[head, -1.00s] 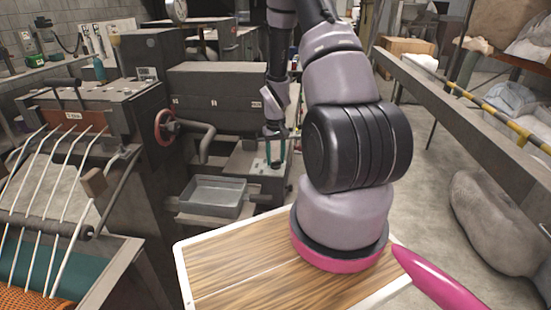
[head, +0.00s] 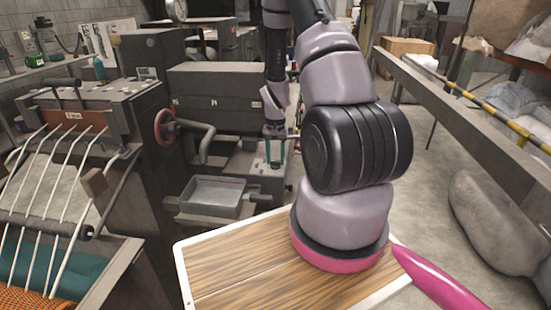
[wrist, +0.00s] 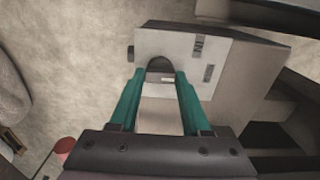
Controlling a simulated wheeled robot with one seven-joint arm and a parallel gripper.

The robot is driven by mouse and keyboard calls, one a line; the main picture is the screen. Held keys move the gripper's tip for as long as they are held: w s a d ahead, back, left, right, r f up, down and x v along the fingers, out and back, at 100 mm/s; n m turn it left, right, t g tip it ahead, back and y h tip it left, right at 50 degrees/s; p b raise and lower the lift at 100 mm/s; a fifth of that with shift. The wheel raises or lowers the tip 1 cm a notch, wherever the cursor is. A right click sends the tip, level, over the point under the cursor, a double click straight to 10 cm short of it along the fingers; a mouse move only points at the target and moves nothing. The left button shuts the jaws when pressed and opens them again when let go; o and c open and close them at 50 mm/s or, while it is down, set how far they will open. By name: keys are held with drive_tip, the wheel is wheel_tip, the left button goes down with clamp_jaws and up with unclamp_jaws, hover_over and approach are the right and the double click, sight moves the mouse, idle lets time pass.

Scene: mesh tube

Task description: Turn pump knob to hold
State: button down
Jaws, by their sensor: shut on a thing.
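The pump (head: 255,172) is a grey box low on the floor beyond the metal tray in the head view. Its pale top panel (wrist: 220,55) fills the upper middle of the wrist view. The dark rounded pump knob (wrist: 160,64) stands on this panel, with a small pale mark on its near side. My gripper (wrist: 156,76) has teal fingers, shut on the knob from both sides. In the head view my gripper (head: 275,158) points down at the pump, and the knob is hard to make out. Two small dark labels (wrist: 199,44) lie right of the knob, too blurred to read.
A metal tray (head: 212,197) stands left of the pump. A large machine with a red handwheel (head: 164,127) is further left. A long rail (head: 470,105) runs along the right, with a grey sack (head: 490,215) below. Bare floor lies between.

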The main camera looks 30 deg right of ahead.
sight(276, 161)
drive_tip(key=shift+c, duration=1.8)
unclamp_jaws()
wheel_tip(276, 161, up, 11)
drive_tip(key=shift+f, duration=0.1)
